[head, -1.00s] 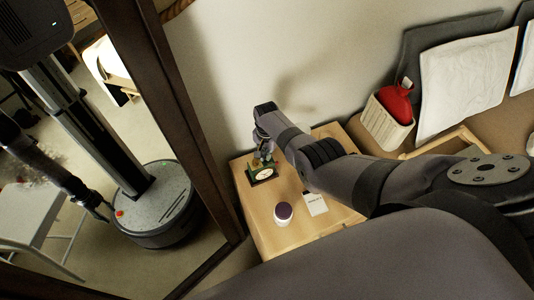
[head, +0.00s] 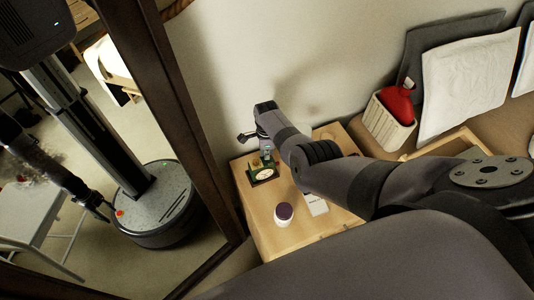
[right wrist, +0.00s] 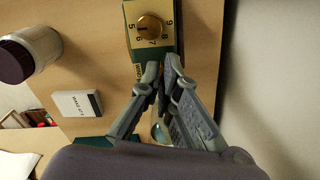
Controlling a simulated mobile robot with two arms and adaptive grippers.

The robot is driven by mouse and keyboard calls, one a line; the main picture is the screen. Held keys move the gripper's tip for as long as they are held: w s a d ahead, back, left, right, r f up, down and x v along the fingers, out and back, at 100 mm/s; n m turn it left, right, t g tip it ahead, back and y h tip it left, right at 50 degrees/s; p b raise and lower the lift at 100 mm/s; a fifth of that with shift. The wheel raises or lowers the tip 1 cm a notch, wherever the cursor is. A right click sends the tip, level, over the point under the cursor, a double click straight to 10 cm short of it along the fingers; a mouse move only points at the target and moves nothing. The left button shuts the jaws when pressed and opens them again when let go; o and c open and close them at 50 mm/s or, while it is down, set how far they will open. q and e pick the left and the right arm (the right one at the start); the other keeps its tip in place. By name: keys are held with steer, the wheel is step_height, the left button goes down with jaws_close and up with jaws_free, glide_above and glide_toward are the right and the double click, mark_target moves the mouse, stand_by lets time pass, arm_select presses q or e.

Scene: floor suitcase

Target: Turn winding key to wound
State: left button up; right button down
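A small green box (head: 262,173) with a pale oval face stands on the wooden table. In the right wrist view a green box with a gold plate (right wrist: 144,48) shows a round brass knob (right wrist: 150,27) among printed numbers. A partly covered label beside the fingertips seems to read "WIND". My right gripper (right wrist: 161,66) is at the box's near edge, its fingertips close together with a narrow gap. Something dark lies between the fingers; I cannot tell whether it is a key or whether they grip it. No winding key shows clearly. My left gripper shows only as a reflection.
A white jar with a dark purple lid (head: 284,212) and a white card box (right wrist: 78,103) stand on the table (head: 250,215). A large framed mirror (head: 170,90) stands at left, a wall behind.

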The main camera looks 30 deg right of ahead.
steer(key=m, duration=0.5)
steer(key=shift+w+m+b, duration=0.1)
steer(key=shift+m+b, duration=0.2)
steer(key=shift+b, duration=0.05)
steer(key=m, duration=0.4)
steer(key=m+b, duration=0.1)
steer(key=m, duration=0.1)
steer(key=shift+d, duration=0.25)
steer(key=shift+m, duration=0.3)
steer(key=c, duration=2.3)
jaws_free()
steer(key=o, duration=0.5)
steer(key=shift+c, duration=0.2)
steer(key=shift+r, duration=0.15)
step_height(320, 180, up, 12)
